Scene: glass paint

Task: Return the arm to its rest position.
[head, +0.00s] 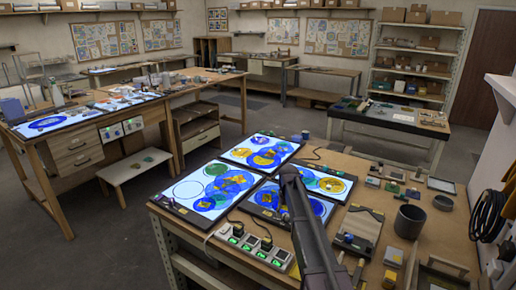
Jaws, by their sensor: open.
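My arm (312,235) rises from the bottom edge of the head view and reaches over the near workbench. Its dark far end (289,174) is above the lit panels. I cannot make out my gripper's fingers; they are not visible past the arm. The left lit panel (181,190) and the back lit panel (239,153) carry blue, green and yellow glass pieces. The right lit panel (340,176) and the front lit panel (255,208) are partly covered by the arm.
A switch box (253,246) with green lights sits at the bench's front edge. A grey cup (408,222), a clipboard (360,228) and small blocks crowd the right side. A low white stool (134,165) stands left. Grey floor (75,250) is clear at lower left.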

